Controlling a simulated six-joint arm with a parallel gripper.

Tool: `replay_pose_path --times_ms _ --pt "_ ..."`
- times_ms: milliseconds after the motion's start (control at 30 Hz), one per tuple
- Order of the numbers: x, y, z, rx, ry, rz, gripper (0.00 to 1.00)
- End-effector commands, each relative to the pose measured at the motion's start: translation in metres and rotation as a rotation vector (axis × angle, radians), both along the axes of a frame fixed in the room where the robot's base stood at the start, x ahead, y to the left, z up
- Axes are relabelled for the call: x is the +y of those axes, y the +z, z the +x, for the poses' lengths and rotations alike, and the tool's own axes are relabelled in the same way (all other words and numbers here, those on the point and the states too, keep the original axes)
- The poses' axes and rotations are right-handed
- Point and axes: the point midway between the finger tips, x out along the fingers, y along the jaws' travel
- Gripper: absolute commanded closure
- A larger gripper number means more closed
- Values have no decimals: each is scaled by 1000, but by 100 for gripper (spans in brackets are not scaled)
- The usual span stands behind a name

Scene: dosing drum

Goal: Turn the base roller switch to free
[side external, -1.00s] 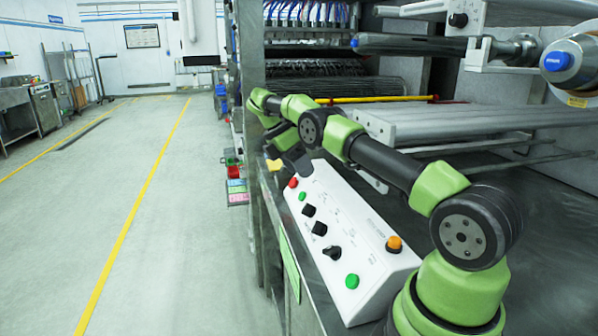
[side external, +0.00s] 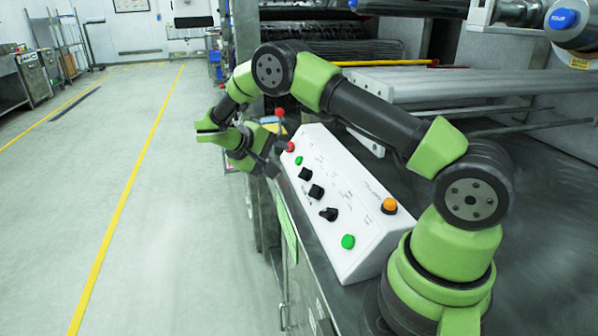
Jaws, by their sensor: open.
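A white sloped control box (side external: 345,240) carries three black switches in a row: the far switch (side external: 304,174), the middle switch (side external: 316,191) and the near switch (side external: 329,214). Their labels are too small to read, so I cannot tell which is the base roller switch. My gripper (side external: 274,158) is at the far left end of the box, beside the red button (side external: 290,147). Its dark jaws are open and apart from the switches. No switch is between the jaws. The exact switch positions are hard to tell.
The box also has a far green button (side external: 299,160), a near green button (side external: 348,242) and an orange button (side external: 389,205). A red-tipped dark part (side external: 280,113) stands behind my gripper. Metal rollers (side external: 450,83) lie behind my arm. Open floor is at the left.

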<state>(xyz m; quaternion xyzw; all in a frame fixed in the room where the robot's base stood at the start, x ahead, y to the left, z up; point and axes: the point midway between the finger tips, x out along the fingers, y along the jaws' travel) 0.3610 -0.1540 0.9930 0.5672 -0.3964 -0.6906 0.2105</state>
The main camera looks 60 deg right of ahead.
Motion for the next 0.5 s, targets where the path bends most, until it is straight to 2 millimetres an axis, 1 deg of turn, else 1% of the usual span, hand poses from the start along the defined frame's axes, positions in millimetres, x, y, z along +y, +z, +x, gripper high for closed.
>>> replay_pose_path --times_ms 67,167,267,500 --pt "1 -2 -1 -27 -9 -11 42" --pt "-3 -6 -2 -38 -16 -17 42" --pt "-14 -15 -7 -37 -18 -17 42" --pt "-48 -43 -18 -37 -20 -17 42"
